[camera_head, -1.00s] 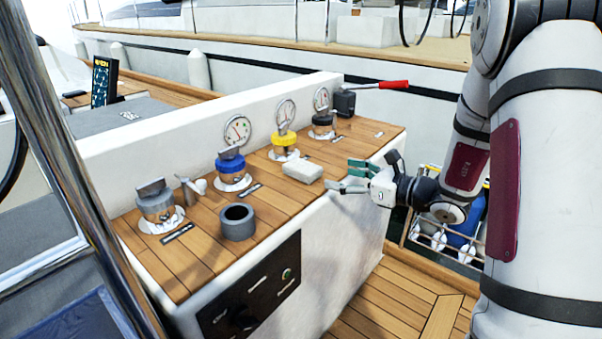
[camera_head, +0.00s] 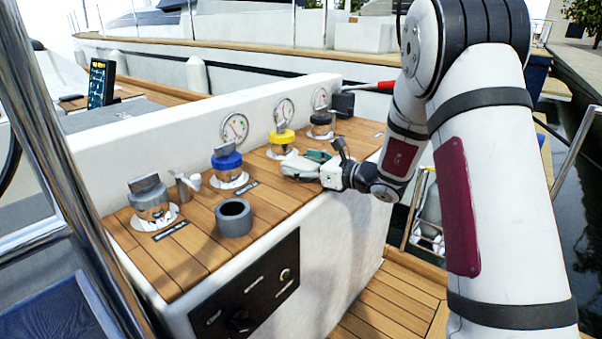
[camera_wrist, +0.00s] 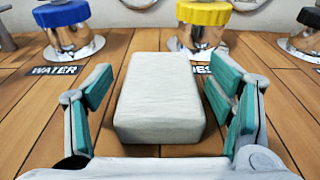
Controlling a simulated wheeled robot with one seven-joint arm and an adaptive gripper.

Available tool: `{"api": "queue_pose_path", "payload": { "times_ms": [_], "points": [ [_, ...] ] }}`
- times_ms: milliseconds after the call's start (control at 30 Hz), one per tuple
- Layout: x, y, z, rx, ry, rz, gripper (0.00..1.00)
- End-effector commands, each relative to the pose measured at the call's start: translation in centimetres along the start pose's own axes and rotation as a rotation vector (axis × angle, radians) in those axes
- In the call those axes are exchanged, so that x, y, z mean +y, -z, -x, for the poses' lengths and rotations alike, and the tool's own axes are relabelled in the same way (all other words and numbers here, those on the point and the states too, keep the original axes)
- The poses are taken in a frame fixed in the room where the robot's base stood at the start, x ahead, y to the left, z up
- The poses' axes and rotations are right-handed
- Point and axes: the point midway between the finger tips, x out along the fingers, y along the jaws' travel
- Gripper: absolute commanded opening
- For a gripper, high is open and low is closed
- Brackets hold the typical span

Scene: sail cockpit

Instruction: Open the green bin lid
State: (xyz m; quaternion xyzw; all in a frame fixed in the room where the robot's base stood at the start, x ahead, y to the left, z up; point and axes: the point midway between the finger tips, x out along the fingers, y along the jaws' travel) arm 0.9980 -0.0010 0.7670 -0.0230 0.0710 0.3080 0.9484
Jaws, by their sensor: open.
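I can make out no green bin or green lid in either view. My gripper (camera_head: 308,166) is open over the wooden counter (camera_head: 262,205). Its teal-padded fingers also show in the wrist view (camera_wrist: 165,105). A pale grey-white block (camera_wrist: 158,95) lies on the counter between the open fingers, with a gap visible on each side. In the head view my gripper hides most of the block.
Behind the block stand metal fillers with a blue cap (camera_head: 227,160), a yellow cap (camera_head: 284,138) and a black cap (camera_head: 320,120). A grey cup (camera_head: 234,218) is nearer the front. A red handle (camera_head: 372,86) juts out at the back right.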

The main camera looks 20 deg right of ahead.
Motion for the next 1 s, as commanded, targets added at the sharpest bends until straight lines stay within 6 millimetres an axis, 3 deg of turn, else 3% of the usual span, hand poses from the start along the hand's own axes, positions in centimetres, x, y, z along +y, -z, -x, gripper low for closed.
{"api": "queue_pose_path", "payload": {
  "times_ms": [300,500,600,1000],
  "points": [
    [0.02,-0.06,-0.52,0.0,0.0,-0.001,0.73],
    [0.02,-0.06,-0.5,0.0,0.0,0.0,0.27],
    [0.02,-0.07,-0.5,0.0,0.0,0.0,0.24],
    [0.0,-0.88,-0.37,-0.001,0.0,0.0,0.23]
  ]
}}
